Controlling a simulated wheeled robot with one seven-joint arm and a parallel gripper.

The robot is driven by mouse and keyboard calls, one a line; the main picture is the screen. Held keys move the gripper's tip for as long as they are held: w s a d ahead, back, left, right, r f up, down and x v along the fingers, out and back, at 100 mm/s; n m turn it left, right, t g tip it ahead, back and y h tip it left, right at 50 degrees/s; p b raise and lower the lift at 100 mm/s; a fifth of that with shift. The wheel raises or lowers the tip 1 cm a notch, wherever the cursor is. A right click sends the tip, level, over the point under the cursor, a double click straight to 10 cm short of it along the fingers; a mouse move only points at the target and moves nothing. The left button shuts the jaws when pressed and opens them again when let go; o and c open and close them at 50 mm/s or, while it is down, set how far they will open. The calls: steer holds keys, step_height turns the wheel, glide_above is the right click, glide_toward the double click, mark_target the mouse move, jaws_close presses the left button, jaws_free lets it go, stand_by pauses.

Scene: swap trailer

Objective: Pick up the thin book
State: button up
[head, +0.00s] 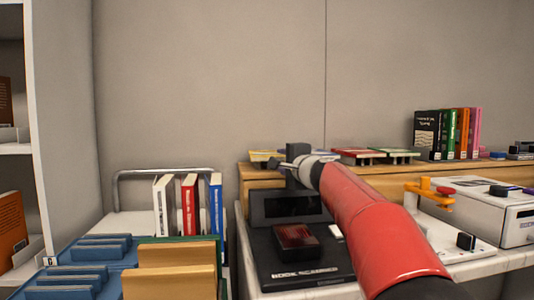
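I cannot tell for sure which book is the thin one. A dark red flat item (297,236), perhaps a book, lies on the black book scanner (270,272). A white book (162,205), a red book (190,205) and a blue book (216,205) stand upright on the cart at the left. Several flat books, such as a red one (357,153) and a green one (398,153), lie on the wooden ledge. My gripper (280,165) is above and behind the scanner, at the end of my red arm. Its fingers are too small and partly hidden to read.
Blue racks (85,270) and a tan wooden block (170,285) fill the cart front. Several upright books (447,133) stand on the ledge (250,174). A white box (487,205) and an orange clamp-like part (428,193) sit at the right. A white shelf unit (43,120) is at the far left.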

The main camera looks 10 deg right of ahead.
mark_target(268, 155)
steer(key=p+x, duration=0.1)
steer(key=x, duration=0.2)
steer(key=shift+w+a, duration=0.15)
steer(key=shift+w, duration=0.05)
steer(key=shift+c, duration=0.2)
jaws_close()
